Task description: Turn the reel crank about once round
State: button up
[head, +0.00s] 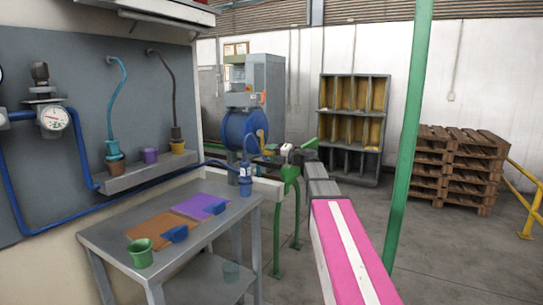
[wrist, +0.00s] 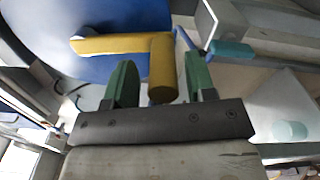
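In the wrist view the crank arm (wrist: 110,44) runs sideways and ends in a thick yellow handle (wrist: 163,70) pointing towards me. My gripper (wrist: 160,68) is open, with one green finger on each side of the handle. Gaps show between the handle and both fingers. In the head view the gripper is small and partly hidden.
A grey table (head: 205,232) with cups, scoops and a blue bottle (head: 245,178) stands at the left front. A green stand (head: 289,182) is below my arm. A green post (head: 408,130) rises at the right. Pallets (head: 462,170) and a shelf (head: 352,125) stand behind.

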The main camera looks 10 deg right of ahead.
jog(key=v, duration=1)
jog(key=shift+s+d, duration=0.25)
jog(key=shift+d, duration=0.05)
jog(key=s+a+f+n+g+h, duration=0.25)
jog(key=f+n, duration=0.35)
jog(key=f, duration=0.3)
jog(key=s+a+f+n+g+h, duration=0.2)
jog(key=s+f+n, duration=0.2)
jog(key=f+n, duration=0.3)
jog(key=s+a+f+n+g+h, duration=0.25)
jog(key=f+n, duration=0.35)
jog(key=f, duration=0.4)
jog(key=s+d+f+n+g+h, duration=0.2)
jog(key=s+f+n+h, duration=0.5)
jog(key=s+f+n, duration=0.9)
jog(key=n+g, duration=0.1)
jog(key=n, duration=0.4)
jog(key=shift+s+d+g+h, duration=0.15)
jog(key=shift+d+g+h, duration=0.15)
jog(key=shift+d, duration=0.1)
